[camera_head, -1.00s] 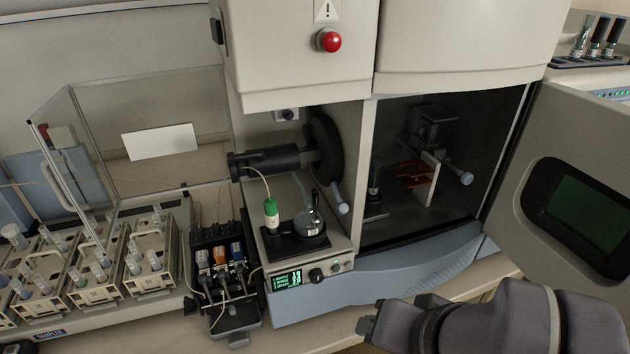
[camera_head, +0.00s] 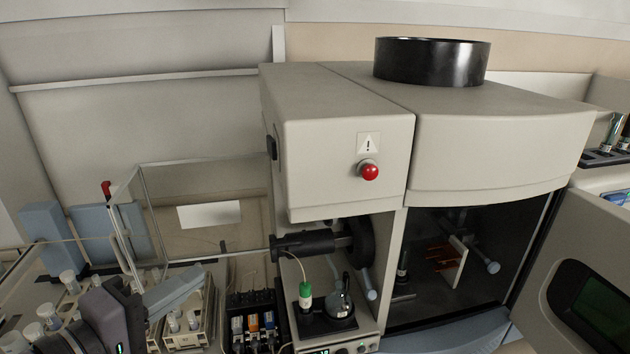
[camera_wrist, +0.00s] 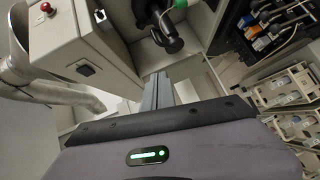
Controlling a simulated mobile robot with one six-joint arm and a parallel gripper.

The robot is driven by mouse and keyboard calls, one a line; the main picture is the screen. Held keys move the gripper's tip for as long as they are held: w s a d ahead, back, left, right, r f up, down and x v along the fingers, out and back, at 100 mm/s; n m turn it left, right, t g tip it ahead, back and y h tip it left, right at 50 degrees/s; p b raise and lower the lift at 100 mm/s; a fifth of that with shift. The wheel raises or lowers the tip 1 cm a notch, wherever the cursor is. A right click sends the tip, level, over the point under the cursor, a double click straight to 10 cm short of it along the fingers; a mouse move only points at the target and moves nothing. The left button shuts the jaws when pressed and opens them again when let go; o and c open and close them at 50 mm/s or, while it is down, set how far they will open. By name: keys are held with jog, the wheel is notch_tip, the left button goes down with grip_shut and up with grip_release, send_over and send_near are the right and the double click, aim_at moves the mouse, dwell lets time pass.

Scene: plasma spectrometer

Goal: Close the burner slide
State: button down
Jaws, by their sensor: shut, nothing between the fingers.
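The burner assembly is a black horizontal cylinder (camera_head: 305,243) in front of a round black disc (camera_head: 361,244), inside the open left bay of the spectrometer. I cannot tell for sure which part is the slide. A light rod with a pale blue end (camera_head: 371,294) hangs below the disc. The dark assembly also shows at the top of the wrist view (camera_wrist: 165,28). My gripper (camera_head: 200,273) is shut and empty at the lower left, over the sample racks, left of the cylinder and apart from it. Its narrow fingers also show in the wrist view (camera_wrist: 158,82).
A clear-walled enclosure (camera_head: 160,215) and sample racks (camera_head: 205,325) lie around my gripper. A green-capped bottle (camera_head: 305,296) and a flask (camera_head: 339,303) stand below the cylinder. The right compartment's door (camera_head: 575,265) stands open. A red button (camera_head: 368,171) is above.

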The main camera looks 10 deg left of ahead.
jog(key=s+d+b+x, duration=0.1)
jog(key=d+b+x, duration=0.1)
jog(key=x, duration=1.1)
jog(key=shift+d+f+b, duration=0.3)
jog(key=shift+f+b, duration=0.05)
jog(key=shift+b, duration=0.5)
jog(key=w+d+b, duration=0.3)
jog(key=d+b, duration=0.2)
jog(key=d, duration=0.4)
jog(key=shift+d, duration=0.35)
jog(key=shift+r, duration=0.15)
